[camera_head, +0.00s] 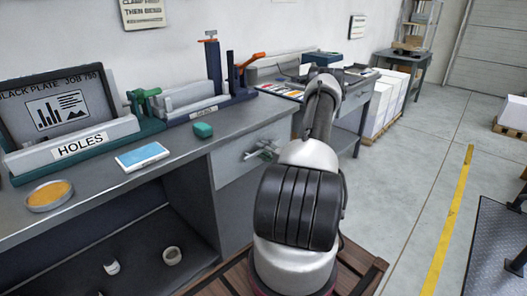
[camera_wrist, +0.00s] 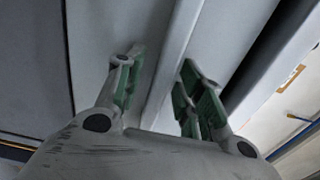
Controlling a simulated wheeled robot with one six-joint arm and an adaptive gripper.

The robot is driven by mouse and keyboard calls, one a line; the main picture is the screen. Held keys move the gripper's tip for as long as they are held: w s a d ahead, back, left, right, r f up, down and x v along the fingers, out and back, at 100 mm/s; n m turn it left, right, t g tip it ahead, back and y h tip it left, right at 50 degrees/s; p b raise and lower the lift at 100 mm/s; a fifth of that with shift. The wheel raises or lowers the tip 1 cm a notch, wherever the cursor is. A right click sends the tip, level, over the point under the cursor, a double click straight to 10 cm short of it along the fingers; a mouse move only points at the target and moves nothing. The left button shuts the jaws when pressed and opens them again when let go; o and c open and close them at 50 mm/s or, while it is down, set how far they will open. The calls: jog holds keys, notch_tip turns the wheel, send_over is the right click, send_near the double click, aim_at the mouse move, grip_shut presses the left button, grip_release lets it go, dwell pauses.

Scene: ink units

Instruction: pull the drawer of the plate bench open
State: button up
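The plate bench (camera_head: 215,125) stands on the left in the head view, with a grey drawer front (camera_head: 235,172) under its right end. The drawer looks closed.
Another bench (camera_head: 357,97) stands behind my arm. A wooden slatted platform (camera_head: 357,270) lies below.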

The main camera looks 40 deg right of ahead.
grip_shut()
jog(key=shift+s, duration=0.1)
jog(key=s+d, duration=0.2)
jog(key=s, duration=3)
jog(key=shift+s+d, duration=0.15)
jog(key=shift+d, duration=0.1)
grip_release()
jog(key=s, duration=1.2)
jog(key=shift+d, duration=0.45)
